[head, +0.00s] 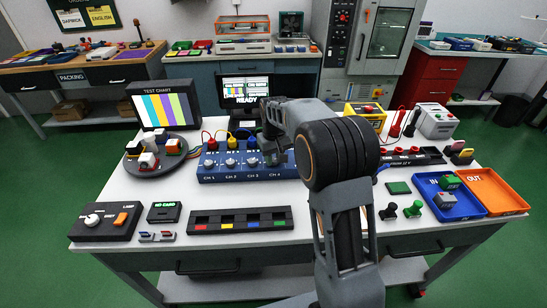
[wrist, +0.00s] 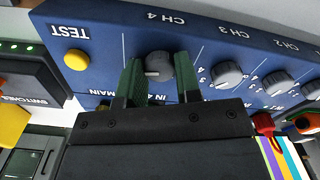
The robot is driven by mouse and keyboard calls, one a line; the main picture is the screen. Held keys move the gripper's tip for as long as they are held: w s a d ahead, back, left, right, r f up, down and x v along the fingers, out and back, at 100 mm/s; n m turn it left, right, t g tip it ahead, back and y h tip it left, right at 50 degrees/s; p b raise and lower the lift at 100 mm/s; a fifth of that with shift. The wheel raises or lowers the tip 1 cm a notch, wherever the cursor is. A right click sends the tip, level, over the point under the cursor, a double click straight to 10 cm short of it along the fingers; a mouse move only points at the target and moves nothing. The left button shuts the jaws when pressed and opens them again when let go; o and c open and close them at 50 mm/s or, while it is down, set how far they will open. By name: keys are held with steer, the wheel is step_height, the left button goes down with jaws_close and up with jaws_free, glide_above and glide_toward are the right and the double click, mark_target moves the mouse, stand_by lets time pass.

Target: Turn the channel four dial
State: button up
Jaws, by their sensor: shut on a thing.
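My gripper (wrist: 160,78) is shut on this dial. In the head view my gripper (head: 272,150) is at the right end of the unit, and it hides the channel four dial there. The channel three dial (wrist: 227,75) is beside my fingers, apart from them.
A yellow TEST button (wrist: 76,60) is close by on the unit's panel. Red, yellow and blue plugs stand behind the unit. A black slotted strip (head: 240,220) lies in front of it. A blue IN tray (head: 457,213) and an orange OUT tray (head: 507,203) are at the right.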

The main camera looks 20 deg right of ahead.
mark_target(274, 159)
steer(key=n+p, duration=0.1)
steer(key=n, duration=0.2)
steer(key=shift+r+n, duration=0.1)
steer(key=shift+n, duration=0.2)
steer(key=shift+n+p, duration=0.8)
steer(key=shift+n, duration=1.2)
steer(key=o, duration=0.9)
step_height(274, 159, up, 14)
steer(key=shift+f+p, duration=0.15)
steer(key=shift+p, duration=0.35)
